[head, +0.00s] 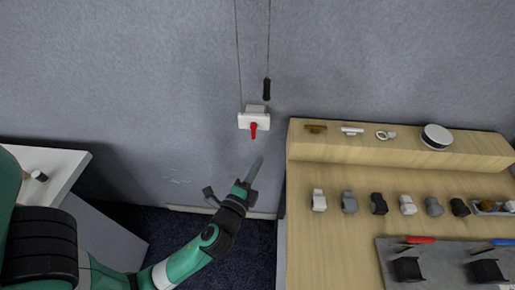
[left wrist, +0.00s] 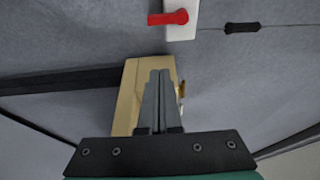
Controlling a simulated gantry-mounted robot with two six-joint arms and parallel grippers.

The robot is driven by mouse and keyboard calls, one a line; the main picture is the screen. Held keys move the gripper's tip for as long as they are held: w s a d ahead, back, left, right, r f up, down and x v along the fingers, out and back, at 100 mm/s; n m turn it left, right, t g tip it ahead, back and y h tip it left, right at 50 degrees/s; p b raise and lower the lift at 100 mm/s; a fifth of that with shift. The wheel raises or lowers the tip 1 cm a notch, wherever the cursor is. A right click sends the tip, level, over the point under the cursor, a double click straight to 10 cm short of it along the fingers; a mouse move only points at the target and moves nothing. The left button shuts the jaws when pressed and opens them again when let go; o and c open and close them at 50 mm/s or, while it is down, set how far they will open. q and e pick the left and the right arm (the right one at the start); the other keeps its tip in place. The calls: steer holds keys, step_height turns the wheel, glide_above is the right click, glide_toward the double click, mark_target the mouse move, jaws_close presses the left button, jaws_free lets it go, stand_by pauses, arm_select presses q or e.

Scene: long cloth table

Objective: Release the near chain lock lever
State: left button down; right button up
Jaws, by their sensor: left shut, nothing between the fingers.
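A white chain lock box (head: 246,121) is fixed to the grey wall, with a red lever (head: 253,131) on its front. In the head view the lever points down. The lever (left wrist: 168,17) and part of the white box (left wrist: 180,30) also show at the top of the left wrist view. A thin cord hangs beside the box with a dark weighted piece (head: 267,88) on it. My left gripper (head: 259,160) is below the lever, apart from it. Its fingers (left wrist: 159,74) are together and empty. My right gripper is in neither view.
A wooden bench (head: 330,230) with a raised back shelf stands at the right, holding several watches and small items. A grey mat (head: 450,262) with tools lies on it. A white cabinet (head: 62,165) is at the left. The wall around the box is clear.

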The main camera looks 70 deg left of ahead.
mark_target(254, 131)
arm_select(q)
steer(key=w+a+p, duration=0.1)
steer(key=w+a, duration=0.2)
steer(key=a, duration=0.5)
steer(key=shift+w+a, duration=0.25)
steer(key=shift+w, duration=0.05)
steer(key=shift+s+m+p, duration=0.1)
steer(key=shift+m+p, duration=0.2)
steer(key=shift+p, duration=0.45)
steer(key=s+m+g+p, duration=0.1)
steer(key=m+p, duration=0.2)
steer(key=p, duration=0.3)
steer(key=s+a+r+m+g+p, duration=0.1)
steer(key=m+g+p, duration=0.1)
steer(key=m+p, duration=0.2)
steer(key=s+a+m+g+p, duration=0.1)
steer(key=m+p, duration=0.3)
steer(key=p, duration=0.4)
steer(key=shift+s+r+g+p, duration=0.2)
steer(key=shift+s+g+p, duration=0.15)
steer(key=shift+s+g, duration=0.2)
steer(key=shift+w, duration=0.15)
